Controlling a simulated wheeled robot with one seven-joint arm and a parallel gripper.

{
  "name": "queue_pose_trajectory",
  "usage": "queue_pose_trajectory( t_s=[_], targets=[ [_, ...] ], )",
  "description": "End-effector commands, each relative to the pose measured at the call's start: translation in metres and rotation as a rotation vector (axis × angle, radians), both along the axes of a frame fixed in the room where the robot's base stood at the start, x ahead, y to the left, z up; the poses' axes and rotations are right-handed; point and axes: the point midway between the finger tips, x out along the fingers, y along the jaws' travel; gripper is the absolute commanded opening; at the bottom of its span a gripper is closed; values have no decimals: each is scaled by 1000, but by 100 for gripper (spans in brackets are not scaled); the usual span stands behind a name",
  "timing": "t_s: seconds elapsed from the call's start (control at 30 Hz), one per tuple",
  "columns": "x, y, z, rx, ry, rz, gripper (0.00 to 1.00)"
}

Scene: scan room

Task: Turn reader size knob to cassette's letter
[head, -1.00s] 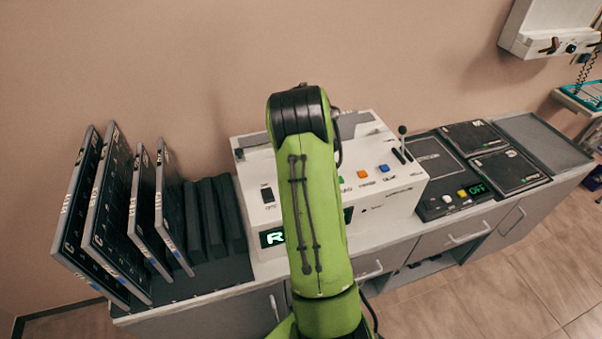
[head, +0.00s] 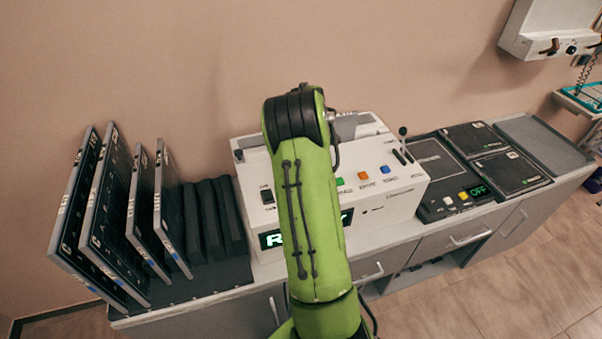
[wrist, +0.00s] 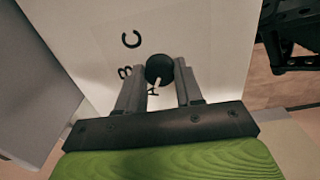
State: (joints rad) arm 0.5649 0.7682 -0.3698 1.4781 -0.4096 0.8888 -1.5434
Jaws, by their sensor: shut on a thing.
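The white reader (head: 405,192) stands on the counter, with a lit display (head: 271,239) partly hidden by my arm. In the wrist view, the round black size knob (wrist: 159,68) sits on a white panel with the printed letters A, B and C beside it. The knob's white mark points down at the A. My gripper (wrist: 160,72) is shut on the knob, one finger on each side. My arm hides the knob and gripper in the head view. Several dark cassettes (head: 128,215) stand upright in a rack at left; I cannot tell which letter applies.
The reader top has coloured buttons, a black switch (head: 267,196) and a lever (head: 403,132). To the right are a dark unit reading OFF (head: 480,191) and flat dark plates (head: 508,170). Grey cabinets with handles lie below. A wall device (head: 545,36) hangs at upper right.

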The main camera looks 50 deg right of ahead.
Motion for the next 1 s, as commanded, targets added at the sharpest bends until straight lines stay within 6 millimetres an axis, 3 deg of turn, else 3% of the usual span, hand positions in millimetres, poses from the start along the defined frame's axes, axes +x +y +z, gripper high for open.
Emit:
queue_pose_trajectory(
  t_s=[0.07,0.1,0.23,0.57,0.67,1.0],
  targets=[
    [1,0,1,-3,-4,2,5],
    [1,0,1,-3,-4,2,42],
    [1,0,1,-2,-3,1,61],
    [1,0,6,-2,-3,-1,61],
    [1,-1,25,-4,-5,-2,61],
    [1,-1,122,-4,-5,-1,61]
  ],
)
